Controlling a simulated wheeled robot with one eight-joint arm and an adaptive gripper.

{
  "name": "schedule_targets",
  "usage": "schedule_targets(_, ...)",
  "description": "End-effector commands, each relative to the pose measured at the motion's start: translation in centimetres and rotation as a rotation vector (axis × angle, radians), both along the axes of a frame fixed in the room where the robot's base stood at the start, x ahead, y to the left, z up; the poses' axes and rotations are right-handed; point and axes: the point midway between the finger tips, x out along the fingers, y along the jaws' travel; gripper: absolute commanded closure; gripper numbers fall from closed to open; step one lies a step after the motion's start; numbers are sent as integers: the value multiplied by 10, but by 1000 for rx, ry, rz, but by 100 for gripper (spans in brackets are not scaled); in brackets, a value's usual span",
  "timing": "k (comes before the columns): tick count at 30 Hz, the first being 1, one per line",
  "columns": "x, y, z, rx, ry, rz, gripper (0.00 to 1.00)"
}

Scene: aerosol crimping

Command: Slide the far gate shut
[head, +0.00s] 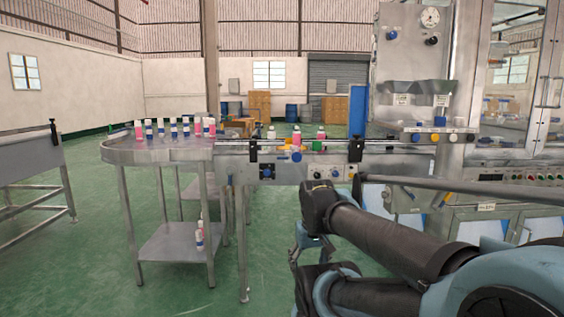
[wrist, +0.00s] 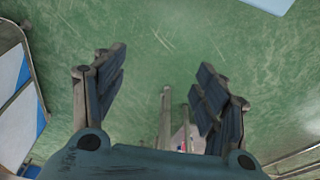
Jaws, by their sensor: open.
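The conveyor (head: 225,148) runs from the round table at the left to the steel machine at the right. Black upright brackets stand on its front rail, one at the left (head: 253,148) and one at the right (head: 356,149). I cannot tell for sure which part is the far gate, or whether it is open or shut. My gripper (wrist: 160,82) is open and empty, over green floor in the wrist view. In the head view it hangs low in front of the conveyor, below its rail, partly hidden by my arm, and touches nothing that I can see.
The round steel table (head: 155,154) holds several small bottles. Several more bottles, including a pink one (head: 321,134), stand on the conveyor. The crimping machine (head: 415,75) stands at the right. A steel bench (head: 30,160) is at the left. Floor between bench and table is clear.

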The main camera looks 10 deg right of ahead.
Motion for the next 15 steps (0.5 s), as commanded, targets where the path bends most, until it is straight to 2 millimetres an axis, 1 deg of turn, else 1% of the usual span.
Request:
schedule_targets(1,3,1,5,2,-4,15,55)
schedule_targets(4,21,4,24,9,-17,77,78)
schedule_targets(5,28,5,32,11,-23,105,85)
schedule_targets(6,39,8,43,15,-32,144,94)
schedule_targets(7,47,9,52,17,-40,177,100)
schedule_targets(9,68,12,73,21,-62,252,100)
schedule_targets(11,87,14,90,23,-81,317,100)
schedule_targets(15,131,16,127,22,-132,462,100)
